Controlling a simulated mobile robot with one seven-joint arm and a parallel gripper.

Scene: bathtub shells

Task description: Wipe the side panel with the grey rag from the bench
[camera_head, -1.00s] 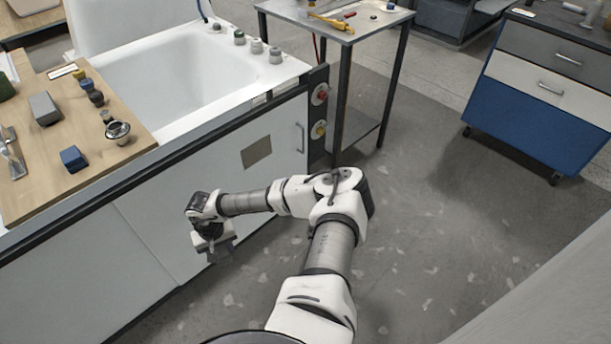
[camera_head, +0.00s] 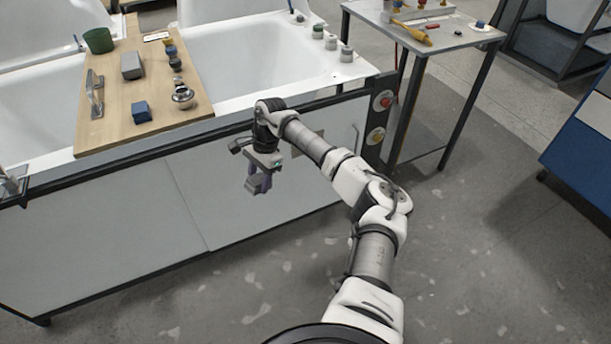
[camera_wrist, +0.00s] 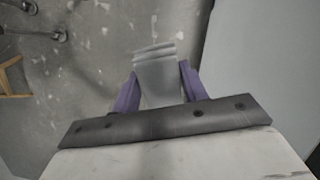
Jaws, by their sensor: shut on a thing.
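My gripper (camera_head: 261,183) hangs in front of the white side panel (camera_head: 105,240) of the tub unit, near the upper part of its right section. It is shut on the grey rag (camera_head: 257,186), which hangs below the fingers. In the wrist view the folded grey rag (camera_wrist: 160,76) is between the two purple fingers, with the floor behind it. The panel also shows in the wrist view (camera_wrist: 255,65), to the right of the rag and apart from it. Part of the panel is hidden behind my arm.
A wooden board (camera_head: 155,95) with several small items lies across the white tub (camera_head: 260,65). Red and yellow buttons are on a dark post (camera_head: 378,120) at the unit's right end. A metal side table (camera_head: 440,35) stands beyond it. The floor in front of the panel is clear.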

